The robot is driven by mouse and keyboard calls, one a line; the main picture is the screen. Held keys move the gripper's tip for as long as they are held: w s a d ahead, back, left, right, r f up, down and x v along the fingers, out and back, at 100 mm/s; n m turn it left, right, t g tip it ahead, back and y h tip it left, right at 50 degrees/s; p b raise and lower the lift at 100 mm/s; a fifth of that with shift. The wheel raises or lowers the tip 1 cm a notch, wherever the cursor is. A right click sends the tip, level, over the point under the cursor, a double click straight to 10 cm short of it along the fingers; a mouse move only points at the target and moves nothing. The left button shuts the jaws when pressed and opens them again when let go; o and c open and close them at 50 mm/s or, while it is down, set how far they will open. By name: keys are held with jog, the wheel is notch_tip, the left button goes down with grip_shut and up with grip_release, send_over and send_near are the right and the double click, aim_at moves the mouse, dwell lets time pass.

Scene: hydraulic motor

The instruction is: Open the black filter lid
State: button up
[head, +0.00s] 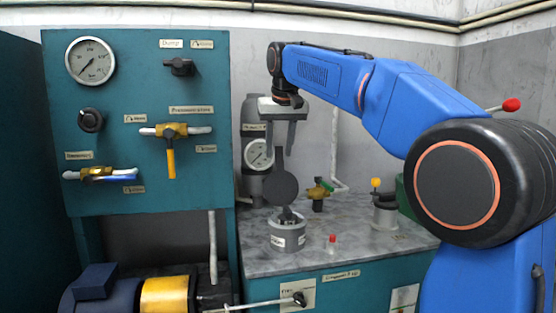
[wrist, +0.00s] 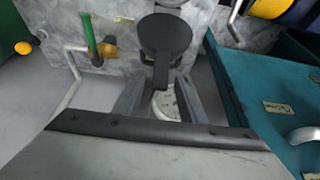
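The black filter lid (head: 281,187) stands raised above the grey filter cup (head: 287,238) on the counter, its round face towards the head camera. A narrow tab sticks up from the lid. The wrist view also shows the dark round lid (wrist: 165,37), with the tab pointing towards my fingers. My gripper (head: 278,146) is above the lid, pointing down with its two fingers apart. In the wrist view the tab's end lies near the gap between the fingertips (wrist: 161,80); I cannot tell whether they touch it. The cup's inside is mostly hidden.
A pressure gauge (head: 258,153) on a grey cylinder stands behind the lid. A brass valve with a green handle (head: 319,192), a small red-capped piece (head: 332,241) and a yellow-topped grey part (head: 384,210) are to the right. The teal control panel (head: 135,200) is at left.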

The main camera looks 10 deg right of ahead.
aim_at(278, 176)
jog(key=shift+x, duration=2.05)
grip_shut()
